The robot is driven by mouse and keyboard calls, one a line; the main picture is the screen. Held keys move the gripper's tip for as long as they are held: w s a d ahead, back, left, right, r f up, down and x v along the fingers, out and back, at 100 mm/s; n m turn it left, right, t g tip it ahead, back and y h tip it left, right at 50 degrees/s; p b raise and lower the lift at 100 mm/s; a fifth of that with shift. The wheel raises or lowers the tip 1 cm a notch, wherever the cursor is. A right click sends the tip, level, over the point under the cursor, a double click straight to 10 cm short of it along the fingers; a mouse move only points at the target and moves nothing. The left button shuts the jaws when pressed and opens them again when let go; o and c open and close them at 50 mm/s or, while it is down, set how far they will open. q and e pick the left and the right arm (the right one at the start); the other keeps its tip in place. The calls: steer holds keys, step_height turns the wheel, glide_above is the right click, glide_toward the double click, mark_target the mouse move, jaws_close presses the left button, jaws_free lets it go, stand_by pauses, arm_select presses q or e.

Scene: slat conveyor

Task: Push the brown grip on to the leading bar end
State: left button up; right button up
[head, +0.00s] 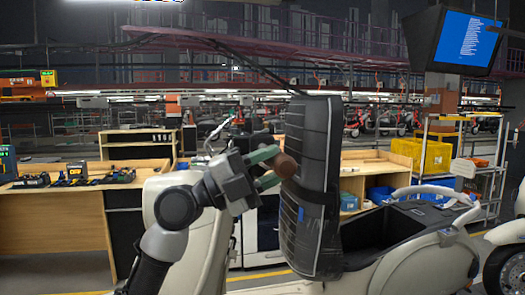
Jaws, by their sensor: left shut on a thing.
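My left gripper (274,167) comes in from the left, with its green fingers shut on the brown grip (286,165). Only a rounded, dark brown end of the grip shows between and beyond the fingertips. It lies in front of, or against, the left edge of a tall black ribbed seat (318,170) that stands upright; I cannot tell whether they touch. The cream scooter (415,258) stands below and behind. A thin lever or mirror stalk (218,129) shows left of the gripper. The leading bar end cannot be made out. My right gripper is not in view.
The scooter's open dark storage well (395,235) lies right of the seat. A wooden bench (55,210) with tools stands at left. A shelf rack (470,150) and a blue-screened monitor (455,40) are at right. Another scooter's wheel (507,272) shows at lower right.

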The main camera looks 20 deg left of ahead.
arm_select(q)
steer(key=shift+w+a+b, duration=0.2)
steer(key=shift+w+b, duration=0.15)
steer(key=shift+b, duration=0.05)
steer(key=shift+w+a+b, duration=0.35)
steer(key=shift+w+b, duration=0.1)
steer(key=shift+w, duration=0.1)
stand_by(0.3)
steer(key=shift+w+a+f+b, duration=0.1)
steer(key=shift+w+a+b, duration=0.05)
steer(key=shift+w+b, duration=0.15)
steer(key=shift+w+a+b, duration=0.4)
steer(key=shift+w, duration=0.25)
steer(key=shift+w, duration=0.1)
steer(key=shift+w+a+b, duration=0.35)
steer(key=shift+w+a, duration=0.05)
steer(key=shift+w, duration=0.2)
